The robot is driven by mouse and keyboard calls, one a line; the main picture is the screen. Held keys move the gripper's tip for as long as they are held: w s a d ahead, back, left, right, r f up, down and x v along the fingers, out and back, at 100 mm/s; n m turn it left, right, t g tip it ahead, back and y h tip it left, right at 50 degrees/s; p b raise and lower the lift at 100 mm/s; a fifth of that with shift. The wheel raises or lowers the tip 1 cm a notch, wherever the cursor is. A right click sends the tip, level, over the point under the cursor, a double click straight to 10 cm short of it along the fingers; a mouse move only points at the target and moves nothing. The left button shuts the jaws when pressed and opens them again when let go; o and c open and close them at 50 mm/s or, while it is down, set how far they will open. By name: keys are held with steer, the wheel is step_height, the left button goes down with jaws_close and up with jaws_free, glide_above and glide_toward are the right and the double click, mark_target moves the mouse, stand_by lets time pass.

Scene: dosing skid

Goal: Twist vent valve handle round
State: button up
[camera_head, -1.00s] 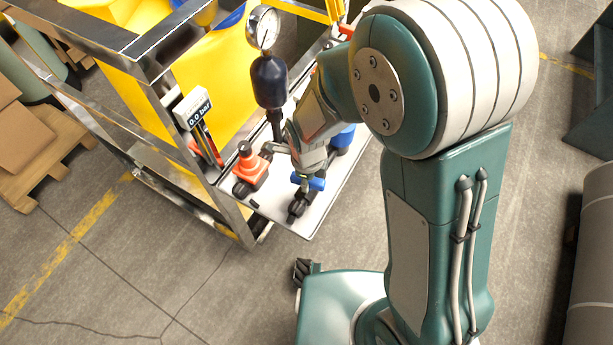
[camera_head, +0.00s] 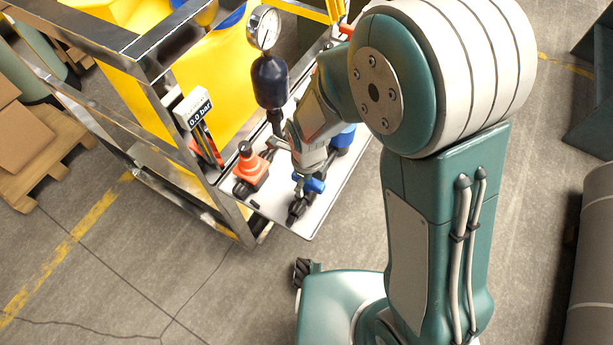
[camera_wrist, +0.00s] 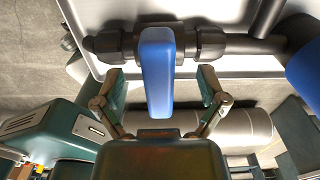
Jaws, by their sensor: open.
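The vent valve has a blue handle (camera_wrist: 157,75) on a dark grey pipe body (camera_wrist: 110,45), seen close up in the wrist view. The handle stands between the two fingers of my gripper (camera_wrist: 160,92), with a gap on each side. My gripper is open and grips nothing. In the head view the blue valve handle (camera_head: 314,185) shows at the front of the skid's tray, just below my gripper (camera_head: 302,178). My wrist partly hides the fingers and the valve there.
A dark damper with a gauge (camera_head: 264,28) rises behind. A pressure display (camera_head: 194,108) and metal frame (camera_head: 165,100) stand left. Another blue part (camera_head: 345,137) lies right of my wrist.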

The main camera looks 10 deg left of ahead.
steer(key=shift+r, duration=3.5)
steer(key=shift+d+r, duration=0.25)
steer(key=shift+r, duration=0.1)
steer(key=s+d+r+n+t, duration=0.2)
steer(key=s+d+r+n, duration=0.2)
steer(key=d+r+n, duration=0.6)
steer(key=s+d+r+n+t, duration=0.3)
steer(key=d+r+n, duration=0.6)
steer(key=n, duration=0.3)
steer(key=shift+s+d+r+t, duration=0.35)
steer(key=shift+s+d, duration=0.15)
steer(key=shift+s, duration=0.25)
